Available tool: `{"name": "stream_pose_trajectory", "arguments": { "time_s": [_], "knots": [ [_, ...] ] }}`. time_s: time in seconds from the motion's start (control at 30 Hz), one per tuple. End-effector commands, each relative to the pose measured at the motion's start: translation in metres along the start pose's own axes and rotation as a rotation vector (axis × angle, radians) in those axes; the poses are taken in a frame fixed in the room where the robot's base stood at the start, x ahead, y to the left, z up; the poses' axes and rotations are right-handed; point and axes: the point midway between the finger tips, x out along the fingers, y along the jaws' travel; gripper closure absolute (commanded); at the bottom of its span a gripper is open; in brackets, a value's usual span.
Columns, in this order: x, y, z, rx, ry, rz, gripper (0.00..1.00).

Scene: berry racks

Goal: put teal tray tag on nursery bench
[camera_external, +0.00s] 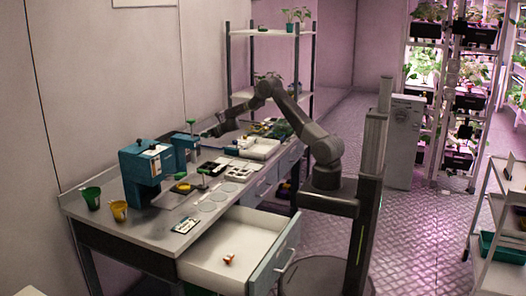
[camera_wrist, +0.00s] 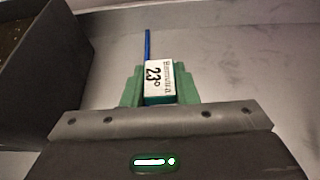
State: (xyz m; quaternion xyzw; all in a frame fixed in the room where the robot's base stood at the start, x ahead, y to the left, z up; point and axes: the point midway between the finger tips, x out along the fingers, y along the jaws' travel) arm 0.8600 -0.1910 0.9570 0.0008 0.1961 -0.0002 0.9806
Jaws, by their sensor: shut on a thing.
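My gripper (camera_wrist: 158,88) has green fingertips closed on a small white block (camera_wrist: 160,80) printed with "23°" in the wrist view. A thin blue stick (camera_wrist: 148,45) shows just beyond the block; I cannot tell whether they are joined. In the external view my gripper (camera_external: 206,133) is over the back of the grey-topped bench (camera_external: 170,222), near the teal machine (camera_external: 142,172); what it holds is too small to make out there. I cannot pick out the teal tray tag with certainty in either view.
A dark, open-topped container (camera_wrist: 40,75) stands close on the left in the wrist view. On the bench are a green cup (camera_external: 91,198), a yellow cup (camera_external: 119,210) and several small items. A drawer (camera_external: 225,242) stands open at the front. A shelf (camera_external: 262,32) stands behind.

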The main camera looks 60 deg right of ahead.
Motion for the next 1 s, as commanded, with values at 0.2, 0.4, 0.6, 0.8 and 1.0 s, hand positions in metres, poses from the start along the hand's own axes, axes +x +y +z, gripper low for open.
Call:
{"name": "stream_pose_trajectory", "arguments": {
  "time_s": [0.2,0.4,0.6,0.8,1.0],
  "knots": [
    [0.009,-0.001,-0.022,0.002,0.000,0.000,0.98],
    [0.019,0.000,-0.044,0.001,-0.001,0.000,0.98],
    [0.019,0.000,-0.045,-0.001,-0.002,0.000,0.98],
    [0.021,0.000,-0.049,-0.001,-0.002,0.000,0.98],
    [0.020,0.000,-0.048,-0.001,-0.001,0.000,0.52]
  ]
}}
